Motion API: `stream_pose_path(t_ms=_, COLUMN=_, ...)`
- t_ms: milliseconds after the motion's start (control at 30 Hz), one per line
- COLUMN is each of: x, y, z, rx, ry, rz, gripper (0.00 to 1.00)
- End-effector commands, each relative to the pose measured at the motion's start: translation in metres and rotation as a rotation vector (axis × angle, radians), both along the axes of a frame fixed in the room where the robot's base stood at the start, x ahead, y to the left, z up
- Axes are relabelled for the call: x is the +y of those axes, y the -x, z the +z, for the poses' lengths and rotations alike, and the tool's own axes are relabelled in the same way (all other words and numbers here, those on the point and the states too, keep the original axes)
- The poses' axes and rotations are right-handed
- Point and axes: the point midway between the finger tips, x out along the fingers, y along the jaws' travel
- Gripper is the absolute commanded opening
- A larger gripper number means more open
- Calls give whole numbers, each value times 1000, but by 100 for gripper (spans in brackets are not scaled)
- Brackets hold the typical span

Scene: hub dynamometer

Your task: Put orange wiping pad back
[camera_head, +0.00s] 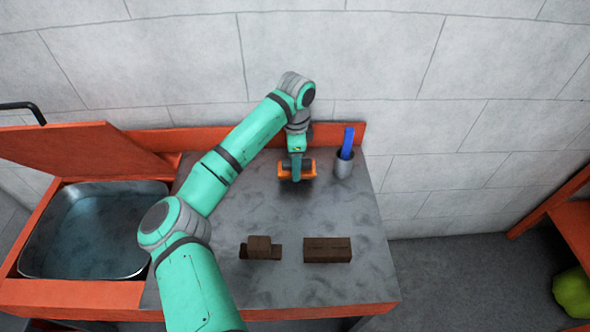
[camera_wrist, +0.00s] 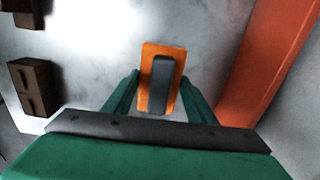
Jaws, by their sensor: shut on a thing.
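The orange wiping pad (camera_head: 309,169) is at the back of the grey worktop, left of the grey cup. It also shows in the wrist view (camera_wrist: 148,68), with a dark grey grip along its top. My gripper (camera_head: 295,166) points down over the pad and is shut on it. In the wrist view the green fingers (camera_wrist: 156,92) stand on either side of the pad. I cannot tell whether the pad's underside touches the worktop. My gripper hides part of the pad in the head view.
A grey cup (camera_head: 343,168) holds a blue item (camera_head: 347,142). Two brown blocks, a stepped one (camera_head: 259,247) and a plain one (camera_head: 328,250), lie near the front. A metal basin (camera_head: 90,235) is at left. An orange backboard (camera_head: 340,132) edges the worktop. The worktop's right part is clear.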

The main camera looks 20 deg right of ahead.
Motion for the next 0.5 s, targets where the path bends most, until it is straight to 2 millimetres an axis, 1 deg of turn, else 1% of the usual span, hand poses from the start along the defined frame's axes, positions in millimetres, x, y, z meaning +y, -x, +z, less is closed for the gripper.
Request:
stream_pose_path(t_ms=100, x=0, y=-6, z=-7, rx=1, ry=-1, rz=2, gripper=30)
stream_pose_path(t_ms=300, x=1, y=-5, z=-33, rx=-1, ry=-2, rz=2, gripper=30)
stream_pose_path(t_ms=367, x=1, y=-5, z=-36, rx=-1, ry=-2, rz=2, gripper=30)
stream_pose_path(t_ms=500, x=0, y=-5, z=-36, rx=0, ry=-1, rz=2, gripper=30)
